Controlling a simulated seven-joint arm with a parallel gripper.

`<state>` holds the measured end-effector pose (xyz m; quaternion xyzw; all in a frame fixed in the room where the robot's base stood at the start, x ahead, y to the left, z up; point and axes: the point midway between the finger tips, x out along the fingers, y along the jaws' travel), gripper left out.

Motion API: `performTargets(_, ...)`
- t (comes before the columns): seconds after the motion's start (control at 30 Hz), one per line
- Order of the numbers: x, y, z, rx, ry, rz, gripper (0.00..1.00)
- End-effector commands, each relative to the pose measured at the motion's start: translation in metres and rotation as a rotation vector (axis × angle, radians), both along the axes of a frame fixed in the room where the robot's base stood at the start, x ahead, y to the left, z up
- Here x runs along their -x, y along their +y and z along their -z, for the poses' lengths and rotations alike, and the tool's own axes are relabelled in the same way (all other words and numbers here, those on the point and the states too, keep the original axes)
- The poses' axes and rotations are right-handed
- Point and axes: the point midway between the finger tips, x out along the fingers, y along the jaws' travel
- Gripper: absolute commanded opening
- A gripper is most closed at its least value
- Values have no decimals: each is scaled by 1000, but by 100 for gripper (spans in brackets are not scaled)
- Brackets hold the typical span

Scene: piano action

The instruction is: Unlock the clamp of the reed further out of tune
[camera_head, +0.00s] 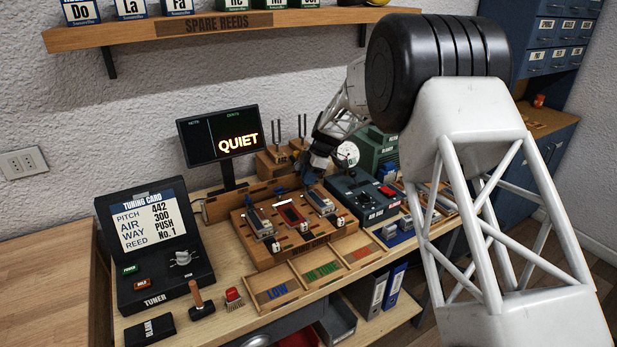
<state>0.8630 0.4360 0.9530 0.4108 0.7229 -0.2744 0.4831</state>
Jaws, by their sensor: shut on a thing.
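The wooden reed bench (283,258) holds three reeds side by side: the left reed (260,222), the red-topped middle reed (290,213) and the right reed (319,201). My gripper (311,173) reaches down at the back of the right reed and appears shut on the right clamp lever. The fingertips are small and partly hidden, so the exact grip is unclear. The display (220,136) reads QUIET. The tuning card (149,222) shows pitch 442, air 300, way PUSH, reed No. 1.
Sorting trays (318,271) lie in front of the bench. The dark air box (363,198) stands close to its right. Tuning forks (278,150) stand behind, near my arm. The tuner (155,265) and a wooden-handled tool (199,297) are at the left.

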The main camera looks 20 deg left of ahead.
Motion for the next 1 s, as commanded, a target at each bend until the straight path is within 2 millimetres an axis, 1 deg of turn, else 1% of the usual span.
performTargets(0.1, 1, 0, 2, 1, 2, 0, 1)
performTargets(0.13, 1, 0, 2, 1, 2, 0, 29)
performTargets(0.17, 1, 0, 2, 1, 2, 0, 34)
performTargets(0.2, 1, 0, 2, 1, 2, 0, 36)
performTargets(0.47, 0, 0, 0, 0, 0, 1, 36)
performTargets(0.63, -1, -2, -5, 0, 0, 1, 36)
performTargets(0.77, -4, -6, -15, 0, -2, 2, 36)
performTargets(1.0, -9, -15, -44, -1, -2, 1, 36)
